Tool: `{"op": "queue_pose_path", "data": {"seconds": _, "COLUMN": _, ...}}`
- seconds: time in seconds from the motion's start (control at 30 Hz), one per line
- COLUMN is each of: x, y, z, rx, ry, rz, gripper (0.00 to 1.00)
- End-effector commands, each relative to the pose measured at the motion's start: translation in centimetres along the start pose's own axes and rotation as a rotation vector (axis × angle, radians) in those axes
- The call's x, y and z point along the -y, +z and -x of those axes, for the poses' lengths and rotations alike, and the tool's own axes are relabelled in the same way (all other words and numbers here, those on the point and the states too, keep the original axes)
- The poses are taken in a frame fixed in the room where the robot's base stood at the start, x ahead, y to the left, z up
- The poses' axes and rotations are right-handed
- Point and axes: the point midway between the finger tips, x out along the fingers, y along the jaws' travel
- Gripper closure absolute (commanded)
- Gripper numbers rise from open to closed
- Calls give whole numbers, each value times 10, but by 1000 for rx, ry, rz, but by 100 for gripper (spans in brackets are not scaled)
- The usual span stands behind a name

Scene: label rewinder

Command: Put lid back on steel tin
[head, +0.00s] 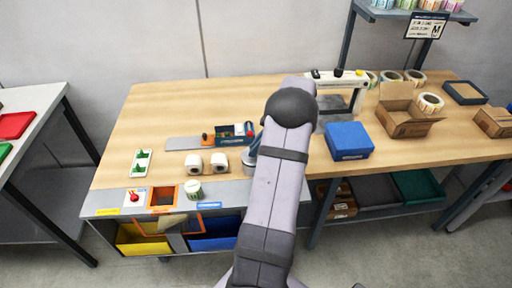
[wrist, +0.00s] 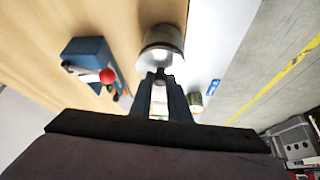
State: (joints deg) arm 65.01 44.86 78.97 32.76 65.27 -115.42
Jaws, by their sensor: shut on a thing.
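The steel tin (wrist: 161,36) is a shiny grey cylinder just beyond my fingertips in the wrist view. In the head view a small part of it (head: 250,159) shows at the left side of my arm, which hides the rest. My gripper (wrist: 161,78) is shut on the lid (wrist: 161,61), a round metal disc, by a small pale part at its middle. The lid is at the near end of the tin. I cannot tell whether it touches the rim.
Two white rolls (head: 206,163) and a blue block with a red knob (wrist: 92,66) are left of the tin. A blue box (head: 348,140) is on the right, with an open carton (head: 402,112) beyond. A white-framed machine (head: 338,80) stands behind.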

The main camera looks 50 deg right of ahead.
Motion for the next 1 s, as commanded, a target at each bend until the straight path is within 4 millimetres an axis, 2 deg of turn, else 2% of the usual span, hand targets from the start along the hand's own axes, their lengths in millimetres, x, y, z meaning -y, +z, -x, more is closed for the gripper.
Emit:
{"op": "queue_pose_path", "data": {"seconds": 0.3, "x": 0, "y": 0, "z": 0, "rx": 0, "ry": 1, "rz": 0, "gripper": 100}}
{"op": "queue_pose_path", "data": {"seconds": 0.33, "x": 0, "y": 0, "z": 0, "rx": 0, "ry": 1, "rz": 0, "gripper": 79}}
{"op": "queue_pose_path", "data": {"seconds": 0.4, "x": 0, "y": 0, "z": 0, "rx": 0, "ry": 1, "rz": 0, "gripper": 63}}
{"op": "queue_pose_path", "data": {"seconds": 0.6, "x": 0, "y": 0, "z": 0, "rx": 0, "ry": 1, "rz": 0, "gripper": 62}}
{"op": "queue_pose_path", "data": {"seconds": 0.63, "x": 0, "y": 0, "z": 0, "rx": 0, "ry": 1, "rz": 0, "gripper": 60}}
{"op": "queue_pose_path", "data": {"seconds": 0.7, "x": 0, "y": 0, "z": 0, "rx": 0, "ry": 1, "rz": 0, "gripper": 43}}
{"op": "queue_pose_path", "data": {"seconds": 1.0, "x": 0, "y": 0, "z": 0, "rx": 0, "ry": 1, "rz": 0, "gripper": 43}}
